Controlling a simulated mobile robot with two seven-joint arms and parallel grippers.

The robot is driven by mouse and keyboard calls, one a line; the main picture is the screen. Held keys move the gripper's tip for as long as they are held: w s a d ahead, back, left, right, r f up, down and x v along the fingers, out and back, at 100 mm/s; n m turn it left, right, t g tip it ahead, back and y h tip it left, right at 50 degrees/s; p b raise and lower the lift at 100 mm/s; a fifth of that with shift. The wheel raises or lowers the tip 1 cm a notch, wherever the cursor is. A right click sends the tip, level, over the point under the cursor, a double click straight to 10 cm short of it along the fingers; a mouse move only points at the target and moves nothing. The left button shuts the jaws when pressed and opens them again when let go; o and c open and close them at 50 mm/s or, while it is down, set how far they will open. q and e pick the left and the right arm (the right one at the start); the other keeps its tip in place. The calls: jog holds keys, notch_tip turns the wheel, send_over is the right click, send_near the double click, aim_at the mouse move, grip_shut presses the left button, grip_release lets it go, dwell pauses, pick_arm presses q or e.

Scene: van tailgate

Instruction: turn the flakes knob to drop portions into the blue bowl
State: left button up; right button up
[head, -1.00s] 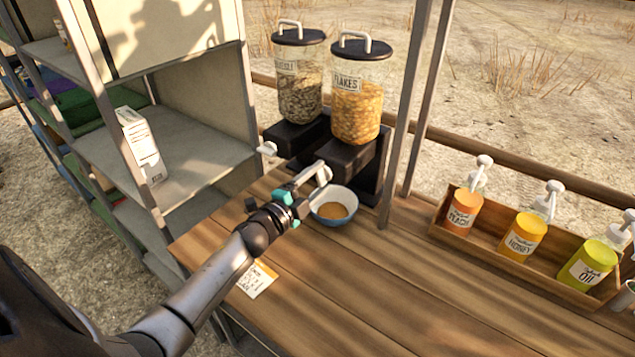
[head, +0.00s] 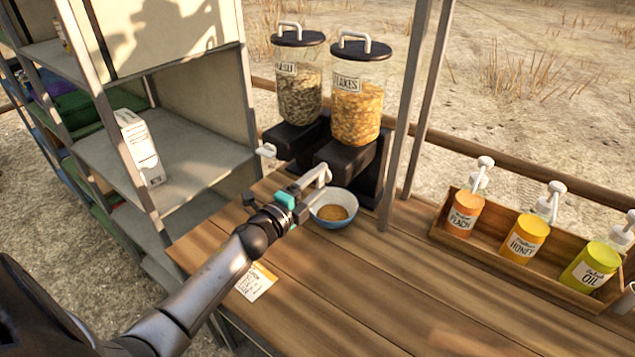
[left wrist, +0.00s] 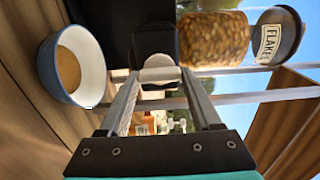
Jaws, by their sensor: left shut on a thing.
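The flakes dispenser (head: 357,108) stands at the back of the wooden counter, a clear jar of orange flakes with a dark lid on a black base. Its white knob (head: 322,173) sticks out at the front; it also shows in the left wrist view (left wrist: 160,75). My left gripper (head: 312,182) is shut on the knob. The blue bowl (head: 334,222) stands on the counter below the dispenser, right of my gripper, with some brownish-orange contents; it also shows in the left wrist view (left wrist: 50,72). My right gripper is not in view.
A second dispenser (head: 298,95) with greyish cereal and its own white knob stands to the left. A metal shelf (head: 190,150) with a white carton is at the left. A wooden box (head: 500,262) of sauce bottles is at the right. A card (head: 256,283) lies on the counter.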

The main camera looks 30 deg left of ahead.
pick_arm(q)
jog(key=o, duration=1.4)
jog(key=shift+s, duration=0.15)
jog(key=s, duration=1)
jog(key=s+a, duration=0.1)
jog(key=s, duration=0.4)
jog(key=shift+a, duration=0.1)
